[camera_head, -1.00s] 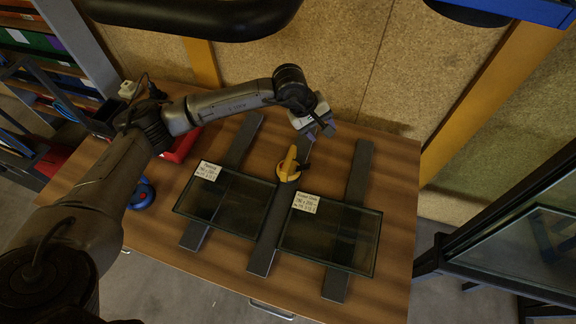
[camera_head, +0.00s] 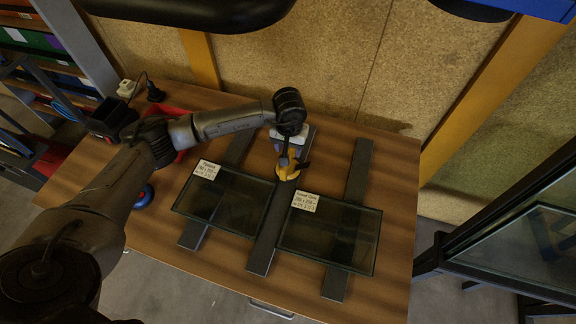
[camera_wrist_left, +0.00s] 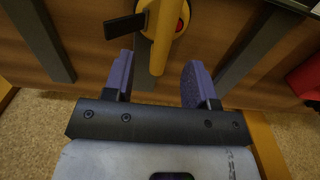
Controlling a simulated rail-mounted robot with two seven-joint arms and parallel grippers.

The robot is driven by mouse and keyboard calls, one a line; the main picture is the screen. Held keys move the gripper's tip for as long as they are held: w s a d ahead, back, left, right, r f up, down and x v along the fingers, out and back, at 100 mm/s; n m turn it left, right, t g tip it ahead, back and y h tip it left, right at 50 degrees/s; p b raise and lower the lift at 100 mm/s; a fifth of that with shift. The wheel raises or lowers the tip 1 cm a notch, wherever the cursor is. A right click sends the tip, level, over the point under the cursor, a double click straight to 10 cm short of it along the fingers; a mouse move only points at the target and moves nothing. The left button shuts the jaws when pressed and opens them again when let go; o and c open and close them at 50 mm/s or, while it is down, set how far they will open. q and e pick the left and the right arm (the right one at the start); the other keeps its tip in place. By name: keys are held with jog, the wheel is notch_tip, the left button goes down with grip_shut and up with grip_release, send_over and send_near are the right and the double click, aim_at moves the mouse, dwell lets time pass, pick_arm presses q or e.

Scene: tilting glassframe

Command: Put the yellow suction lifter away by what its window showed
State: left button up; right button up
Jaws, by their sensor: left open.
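The yellow suction lifter (camera_head: 287,171) stands on the middle dark bar (camera_head: 266,232), between two glass panes on the wooden table. My left gripper (camera_head: 287,148) is over the lifter's far end in the head view. In the left wrist view it is open (camera_wrist_left: 158,84), and the lifter's yellow handle (camera_wrist_left: 162,42) lies between the purple fingers with space on both sides. A red spot on the lifter and a black lever (camera_wrist_left: 124,26) show there. The lifter's window cannot be read. My right gripper is not in view.
The left pane (camera_head: 223,198) and right pane (camera_head: 330,235) lie on dark bars and carry paper labels. A red tray (camera_head: 165,122) and a blue round object (camera_head: 143,196) sit at the left, partly behind my arm. Bare table lies right of the bars.

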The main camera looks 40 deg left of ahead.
pick_arm(q)
jog(key=shift+a+f, duration=0.15)
jog(key=shift+f, duration=1.5)
jog(key=shift+a+f, duration=0.1)
jog(key=shift+f, duration=1.55)
grip_shut()
jog(key=shift+r, duration=0.1)
